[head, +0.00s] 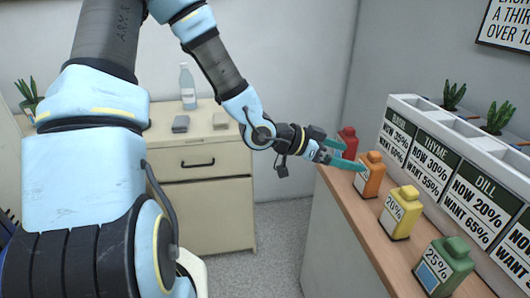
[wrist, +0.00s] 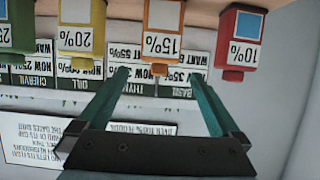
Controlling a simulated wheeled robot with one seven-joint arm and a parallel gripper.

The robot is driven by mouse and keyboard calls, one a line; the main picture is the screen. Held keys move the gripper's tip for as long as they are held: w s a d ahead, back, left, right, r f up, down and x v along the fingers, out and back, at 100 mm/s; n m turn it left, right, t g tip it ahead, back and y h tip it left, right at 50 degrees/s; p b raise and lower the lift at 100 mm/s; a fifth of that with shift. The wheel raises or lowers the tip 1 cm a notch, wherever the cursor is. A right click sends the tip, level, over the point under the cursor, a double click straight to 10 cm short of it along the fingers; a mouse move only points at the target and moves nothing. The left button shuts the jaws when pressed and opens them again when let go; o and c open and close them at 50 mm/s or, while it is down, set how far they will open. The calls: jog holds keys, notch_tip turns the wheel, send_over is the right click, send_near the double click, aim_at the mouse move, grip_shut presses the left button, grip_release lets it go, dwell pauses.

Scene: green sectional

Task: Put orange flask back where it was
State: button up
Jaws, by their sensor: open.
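The orange flask (head: 371,180) stands upright on the wooden counter (head: 343,213), in a row between the red flask (head: 348,135) and the yellow flask (head: 401,212). My gripper (head: 353,157) is open, its teal fingers at the orange flask's left side in the head view. In the upside-down wrist view, the orange flask (wrist: 163,17), labelled 15%, is ahead of my gripper (wrist: 160,73). Its cap shows between the two fingertips, with a gap on each side. Nothing is held. I cannot tell whether a finger touches the flask.
A green flask (head: 446,265) stands nearest on the counter. A white rack with herb signs (head: 465,165) runs behind the flasks. A beige cabinet (head: 208,205) with a clear bottle (head: 187,88) stands at the back. Grey floor lies between cabinet and counter.

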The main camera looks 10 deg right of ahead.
jog(key=w+a+f+n+t+y, duration=0.1)
jog(key=w+a+n+t+y, duration=0.2)
jog(key=a, duration=0.6)
jog(key=w+a+f+n+y, duration=0.1)
jog(key=w+a+n+y, duration=0.25)
jog(key=a, duration=0.45)
jog(key=w+a+f+n+t+y, duration=0.2)
jog(key=w+a+n+y, duration=0.15)
jog(key=a, duration=0.55)
jog(key=s+a+r+n+g+y, duration=0.1)
jog(key=s+a+r+n, duration=0.1)
jog(key=a, duration=0.4)
jog(key=s+a+r+n+g+y, duration=0.1)
jog(key=s+a+r+n+y, duration=0.1)
jog(key=s+a+r+n, duration=0.1)
jog(key=s+a+n, duration=0.1)
jog(key=a+n, duration=0.1)
jog(key=a, duration=0.1)
jog(key=shift+s+r+n+g, duration=0.2)
jog(key=shift+s+n+g, duration=0.1)
jog(key=shift+s, duration=0.05)
dwell(0.4)
